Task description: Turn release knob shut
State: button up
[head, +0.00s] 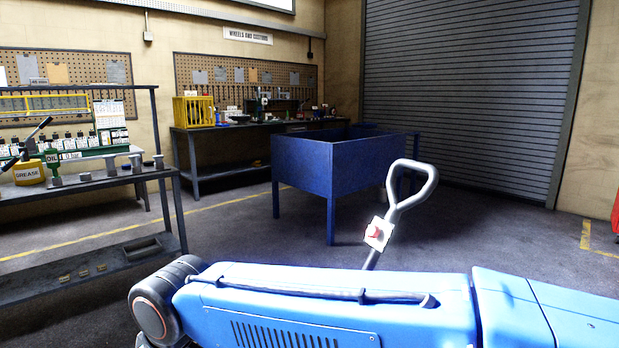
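A grey looped handle (411,188) stands tilted right of the middle in the head view. Low on its shaft is a white plate with a small red part (374,231), which may be the release knob; it is too small to tell how far it is turned. The lower end of the shaft and whatever it joins are hidden behind the blue casing along the bottom of the picture. My gripper is not in view, and nothing is seen touching the handle or the red part.
A deep blue bin on legs (325,176) stands behind the handle. A workbench (194,130) with a yellow rack is at the back wall. A dark shelf unit (110,183) with cans and small parts is at the left. Open floor (225,235) lies between them.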

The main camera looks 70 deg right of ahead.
aim_at(373, 231)
jog(key=z, duration=2.65)
